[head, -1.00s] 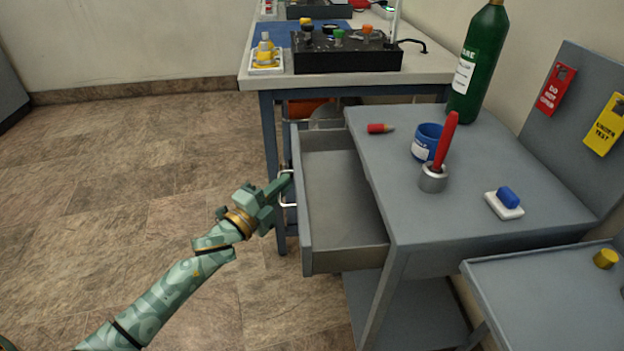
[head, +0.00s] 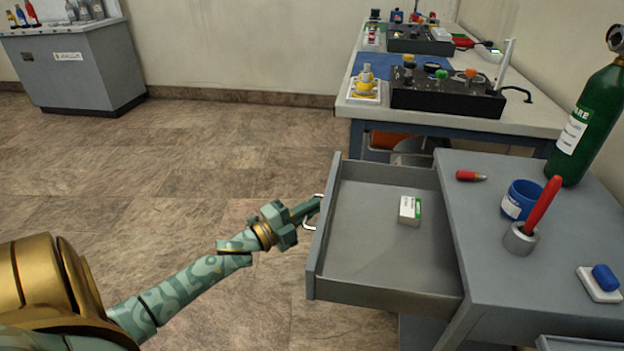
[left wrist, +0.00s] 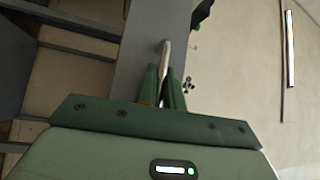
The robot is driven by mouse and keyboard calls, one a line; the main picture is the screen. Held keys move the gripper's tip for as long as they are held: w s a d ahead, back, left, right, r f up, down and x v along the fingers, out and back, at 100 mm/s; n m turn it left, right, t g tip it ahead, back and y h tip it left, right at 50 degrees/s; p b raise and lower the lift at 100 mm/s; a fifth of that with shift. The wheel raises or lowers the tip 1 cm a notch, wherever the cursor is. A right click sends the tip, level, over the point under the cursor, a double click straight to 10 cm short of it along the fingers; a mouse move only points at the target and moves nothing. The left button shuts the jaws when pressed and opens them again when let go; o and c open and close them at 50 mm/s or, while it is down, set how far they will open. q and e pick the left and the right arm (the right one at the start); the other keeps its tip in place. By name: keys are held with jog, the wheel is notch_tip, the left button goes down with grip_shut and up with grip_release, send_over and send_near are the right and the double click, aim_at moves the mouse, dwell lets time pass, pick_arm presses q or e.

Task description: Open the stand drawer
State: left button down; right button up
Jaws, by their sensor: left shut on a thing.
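The stand drawer (head: 385,293) is pulled well out to the left from under the grey stand top (head: 500,255). A small white and green box (head: 410,210) lies inside it toward the back. My left gripper (head: 312,207) is shut on the metal drawer handle (head: 309,226) at the drawer's left front. In the left wrist view, the green fingers (left wrist: 163,90) close around the handle bar (left wrist: 165,58). My right gripper is not in view.
On the stand top are a red cartridge (head: 470,176), a blue cup (head: 521,199), a red-handled tool (head: 541,214), a blue block on a white pad (head: 604,278) and a green bottle (head: 590,120). A workbench (head: 347,108) stands behind.

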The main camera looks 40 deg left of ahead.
pick_arm(q)
jog(key=shift+f, duration=0.15)
jog(key=c, duration=1.8)
grip_release()
